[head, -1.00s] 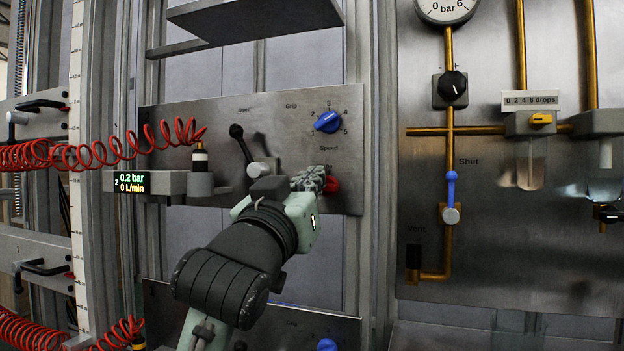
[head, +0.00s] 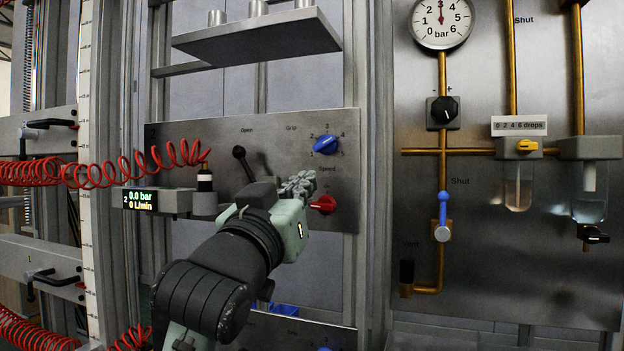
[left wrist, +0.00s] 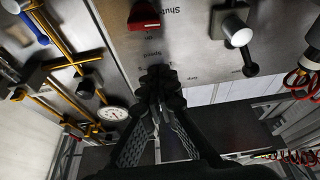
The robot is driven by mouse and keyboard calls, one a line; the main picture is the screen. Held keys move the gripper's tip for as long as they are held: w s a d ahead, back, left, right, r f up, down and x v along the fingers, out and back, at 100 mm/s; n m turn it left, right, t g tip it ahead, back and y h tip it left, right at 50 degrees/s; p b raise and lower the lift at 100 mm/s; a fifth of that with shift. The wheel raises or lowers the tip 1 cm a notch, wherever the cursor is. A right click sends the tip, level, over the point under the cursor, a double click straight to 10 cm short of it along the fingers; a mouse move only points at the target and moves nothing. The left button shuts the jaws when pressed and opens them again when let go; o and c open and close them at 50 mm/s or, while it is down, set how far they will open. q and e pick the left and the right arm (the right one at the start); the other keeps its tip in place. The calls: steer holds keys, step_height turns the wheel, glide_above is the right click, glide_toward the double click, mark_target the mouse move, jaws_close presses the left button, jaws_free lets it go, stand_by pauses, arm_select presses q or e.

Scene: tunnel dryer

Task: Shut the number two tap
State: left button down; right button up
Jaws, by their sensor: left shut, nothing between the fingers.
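The number 2 display (head: 140,199) reads 0.0 bar and 0 L/min. On the panel beside it, a tap's black lever (head: 243,163) leans up and left towards the word "Open". In the left wrist view the black lever (left wrist: 246,58) and its silver hub (left wrist: 234,22) stand clear of my fingers. A red knob (head: 323,204) sits right of my fingertips; it also shows in the left wrist view (left wrist: 144,15). My left gripper (head: 302,182) is shut and empty in front of the panel, right of the lever. My right gripper is not in view.
A blue dial (head: 326,144) is above the red knob. A red coiled hose (head: 120,172) runs left from the display unit. At right, a panel carries brass pipes, a blue lever (head: 443,210) and a gauge (head: 441,22). A shelf (head: 255,40) overhangs above.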

arm_select(q)
steer(key=v, duration=0.6)
steer(key=shift+a+b, duration=0.15)
steer(key=shift+b, duration=0.2)
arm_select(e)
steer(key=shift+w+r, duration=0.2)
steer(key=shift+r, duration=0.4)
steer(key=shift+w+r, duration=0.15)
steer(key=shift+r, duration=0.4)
